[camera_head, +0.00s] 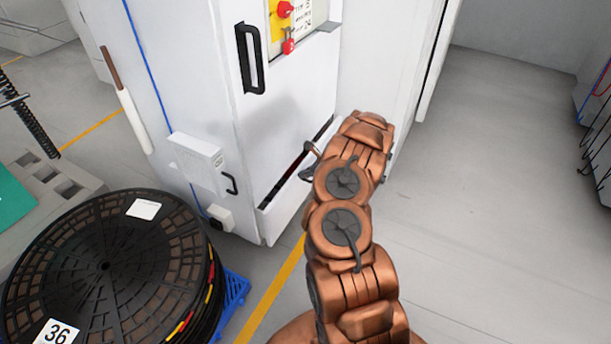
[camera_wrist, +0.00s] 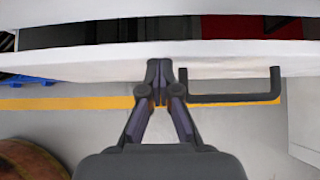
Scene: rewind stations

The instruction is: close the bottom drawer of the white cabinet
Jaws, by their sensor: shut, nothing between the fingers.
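The white cabinet (camera_head: 290,120) stands ahead of my arm. Its bottom drawer (camera_head: 283,210) is partly open; a narrow dark gap shows behind its front panel. The wrist view looks down on the white front panel of the drawer (camera_wrist: 90,62), with dark space and something red inside. The drawer's dark bar handle (camera_wrist: 235,98) juts from the panel, right of my fingers. My gripper (camera_wrist: 160,75) is shut and empty, its fingertips at the outside of the panel, left of the handle. Whether they touch it I cannot tell. In the head view my arm hides part of the drawer.
A large black reel (camera_head: 105,265) marked 36 lies on a blue pallet (camera_head: 235,295) at the lower left. A small white box (camera_head: 196,155) juts from the cabinet's left side. A yellow line runs along the floor. The grey floor (camera_head: 490,190) at right is clear.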

